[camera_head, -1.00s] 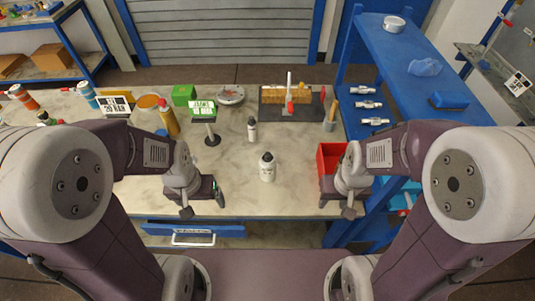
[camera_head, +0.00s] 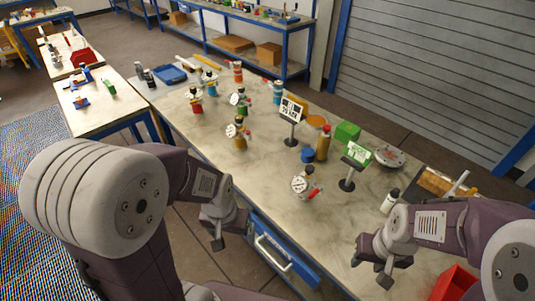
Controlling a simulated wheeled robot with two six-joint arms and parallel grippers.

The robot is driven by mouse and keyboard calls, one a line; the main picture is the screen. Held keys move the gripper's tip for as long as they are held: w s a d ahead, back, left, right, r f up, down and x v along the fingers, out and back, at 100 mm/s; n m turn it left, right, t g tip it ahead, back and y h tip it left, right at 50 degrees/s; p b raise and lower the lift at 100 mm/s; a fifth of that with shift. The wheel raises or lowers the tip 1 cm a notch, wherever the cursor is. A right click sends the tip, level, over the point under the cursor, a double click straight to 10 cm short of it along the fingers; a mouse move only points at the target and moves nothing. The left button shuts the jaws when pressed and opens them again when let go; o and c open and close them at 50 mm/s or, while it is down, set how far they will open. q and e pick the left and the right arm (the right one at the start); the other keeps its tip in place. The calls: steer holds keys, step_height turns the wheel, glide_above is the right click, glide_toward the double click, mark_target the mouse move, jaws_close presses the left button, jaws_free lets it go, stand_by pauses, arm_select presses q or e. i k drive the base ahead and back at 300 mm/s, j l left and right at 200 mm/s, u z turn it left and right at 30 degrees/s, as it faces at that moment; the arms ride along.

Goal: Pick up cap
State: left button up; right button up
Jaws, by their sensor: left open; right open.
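I cannot tell for sure which thing is the cap. A small blue round piece (camera_head: 308,155) stands on the bench beside an amber bottle (camera_head: 323,143). Several flanged vessels with gauges stand on the bench, among them a white-faced one with a red lever (camera_head: 303,184), a yellow one (camera_head: 240,133), a green one (camera_head: 240,98) and a red one (camera_head: 196,100). My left gripper (camera_head: 218,238) is open and empty off the bench's near edge. My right gripper (camera_head: 384,274) is open and empty over the bench's near right part, apart from the vessels.
The long bench (camera_head: 270,207) has bare room along its near edge. Two sign stands (camera_head: 291,109) (camera_head: 358,152), a green box (camera_head: 347,132) and a white bottle (camera_head: 390,201) stand on it. A red bin (camera_head: 456,284) is at lower right. A blue tray (camera_head: 170,73) lies at the far end.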

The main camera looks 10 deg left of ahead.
mark_target(307, 155)
steer(key=i+j+z, duration=0.2)
steer(key=i+j, duration=0.15)
steer(key=j, duration=0.3)
steer(key=i+j+z, duration=0.1)
steer(key=j, duration=0.25)
steer(key=i+j+z, duration=0.1)
steer(key=j, duration=0.25)
steer(key=i+j+z, duration=0.1)
steer(key=i+j, duration=0.15)
steer(key=j, duration=0.15)
steer(key=i+j+z, duration=0.1)
steer(key=j, duration=0.25)
